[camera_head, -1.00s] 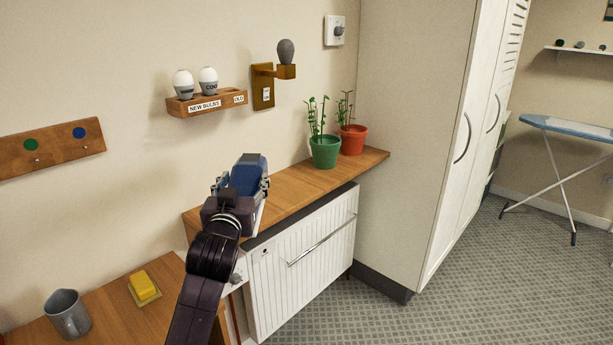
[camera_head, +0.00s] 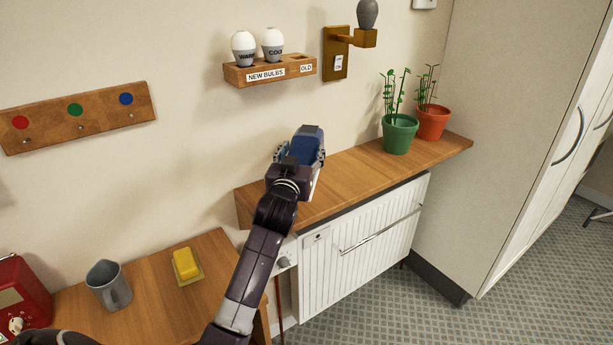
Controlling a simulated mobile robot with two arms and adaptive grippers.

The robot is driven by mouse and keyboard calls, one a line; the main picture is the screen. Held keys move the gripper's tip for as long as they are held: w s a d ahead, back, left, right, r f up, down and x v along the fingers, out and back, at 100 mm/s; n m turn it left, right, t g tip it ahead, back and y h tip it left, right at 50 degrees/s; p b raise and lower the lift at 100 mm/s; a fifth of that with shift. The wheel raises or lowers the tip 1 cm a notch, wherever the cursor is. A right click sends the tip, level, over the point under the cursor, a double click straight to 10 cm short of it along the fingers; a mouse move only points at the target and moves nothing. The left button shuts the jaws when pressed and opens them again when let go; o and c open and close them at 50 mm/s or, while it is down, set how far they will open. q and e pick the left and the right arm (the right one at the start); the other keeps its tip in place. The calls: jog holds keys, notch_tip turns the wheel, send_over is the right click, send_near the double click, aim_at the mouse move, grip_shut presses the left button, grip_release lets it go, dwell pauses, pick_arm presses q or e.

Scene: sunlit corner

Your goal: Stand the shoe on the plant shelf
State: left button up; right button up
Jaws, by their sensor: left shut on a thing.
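My left gripper (camera_head: 298,158) is shut on the shoe (camera_head: 306,146), a dark blue thing with a pale edge, partly hidden by the gripper. The gripper holds it over the left part of the plant shelf (camera_head: 345,183), a wooden board above a white radiator. I cannot tell whether the shoe touches the board. A green pot (camera_head: 399,134) and an orange-red pot (camera_head: 433,122), both with plants, stand at the shelf's right end.
The shelf between the shoe and the green pot is clear. A bulb rack (camera_head: 270,72) and a bulb holder (camera_head: 349,42) are on the wall above. A lower wooden table (camera_head: 150,290) bears a grey mug (camera_head: 108,285), a yellow block (camera_head: 186,264) and a red box (camera_head: 20,292).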

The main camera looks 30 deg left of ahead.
pick_arm(q)
notch_tip(320, 180, down, 3)
jog(key=shift+d+f, duration=0.1)
jog(key=shift+s+f, duration=0.1)
jog(key=shift+f, duration=0.4)
notch_tip(320, 180, down, 4)
jog(key=shift+r, duration=0.1)
jog(key=o, duration=1.4)
